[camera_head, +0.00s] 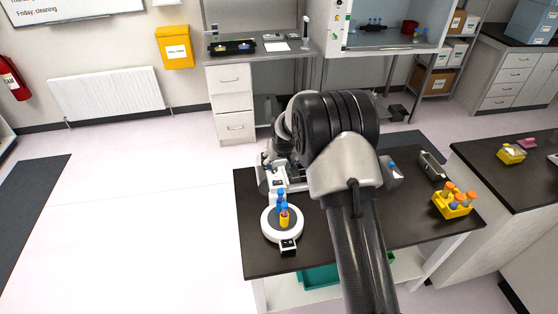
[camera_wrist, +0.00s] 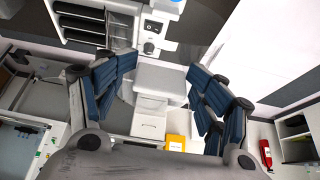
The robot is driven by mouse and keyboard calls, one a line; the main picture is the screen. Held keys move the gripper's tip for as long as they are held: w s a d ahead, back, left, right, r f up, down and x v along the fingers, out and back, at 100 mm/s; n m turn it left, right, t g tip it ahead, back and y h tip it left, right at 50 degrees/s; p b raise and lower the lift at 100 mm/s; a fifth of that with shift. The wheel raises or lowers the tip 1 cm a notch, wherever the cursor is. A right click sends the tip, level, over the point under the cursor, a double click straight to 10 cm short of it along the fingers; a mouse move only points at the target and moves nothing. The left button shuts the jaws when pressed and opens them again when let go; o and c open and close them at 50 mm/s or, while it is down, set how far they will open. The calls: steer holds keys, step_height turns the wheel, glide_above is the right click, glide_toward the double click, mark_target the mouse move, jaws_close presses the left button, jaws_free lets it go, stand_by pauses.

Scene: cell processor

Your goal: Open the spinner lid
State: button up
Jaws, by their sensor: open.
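A white and grey machine (camera_wrist: 152,30) with a dark round knob shows beyond the fingertips at the top of that view. In the head view, part of a white and grey machine (camera_head: 275,182) shows on the dark bench, left of my arm. My arm hides much of it and the gripper there. I cannot make out a spinner lid for certain in either view, nor whether it is open or shut.
On the dark bench (camera_head: 258,262), a white round device (camera_head: 268,226) carries blue-capped tubes at the front left. A yellow rack (camera_head: 453,204) of orange-capped tubes stands at the right. A grey tray (camera_head: 432,165) lies behind it.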

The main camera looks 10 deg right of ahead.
steer(key=shift+r, duration=0.1)
stand_by(0.3)
steer(key=shift+r, duration=0.5)
steer(key=v, duration=1.1)
steer(key=shift+s, duration=0.25)
steer(key=s+r+b, duration=0.3)
steer(key=s+r, duration=0.1)
steer(key=s, duration=0.5)
steer(key=s+r+b, duration=0.3)
steer(key=s+r, duration=0.1)
steer(key=s, duration=0.5)
steer(key=s+f+b, duration=0.3)
steer(key=s, duration=0.8)
steer(key=s+f+b, duration=0.3)
steer(key=s, duration=0.9)
steer(key=shift+f+g, duration=0.3)
